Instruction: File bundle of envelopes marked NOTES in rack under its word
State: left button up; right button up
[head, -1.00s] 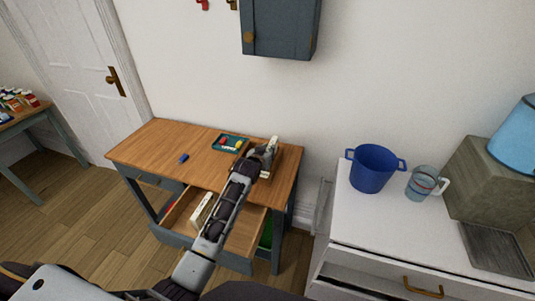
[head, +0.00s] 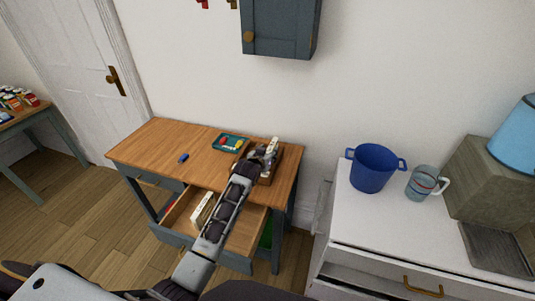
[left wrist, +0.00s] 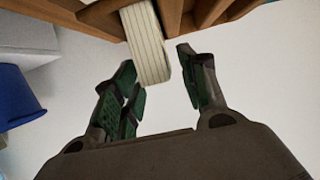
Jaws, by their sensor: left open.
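A cream bundle of envelopes (left wrist: 146,42) with thin lines along its edge stands in a slot of the brown wooden rack (left wrist: 207,12) in the left wrist view. In the head view the bundle (head: 273,144) shows as a pale end at the rack (head: 266,181), at the back right of the desk. My left gripper (left wrist: 157,62) is open, with its green-padded fingers apart on either side of the bundle's near end. It also shows in the head view (head: 262,155), covering part of the rack. I cannot read any word on bundle or rack. My right gripper is not in view.
The wooden desk (head: 150,145) has an open drawer (head: 240,236) holding another cream item (head: 202,208). A teal tray (head: 229,143) and a small blue object (head: 183,158) lie on the desk. A blue pot (head: 373,168) and a glass mug (head: 424,184) stand on the white cabinet.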

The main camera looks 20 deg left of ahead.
pick_arm(q)
jog(key=shift+r, duration=0.15)
jog(key=shift+s+r, duration=0.1)
jog(key=shift+s, duration=0.2)
jog(key=shift+v, duration=5.7)
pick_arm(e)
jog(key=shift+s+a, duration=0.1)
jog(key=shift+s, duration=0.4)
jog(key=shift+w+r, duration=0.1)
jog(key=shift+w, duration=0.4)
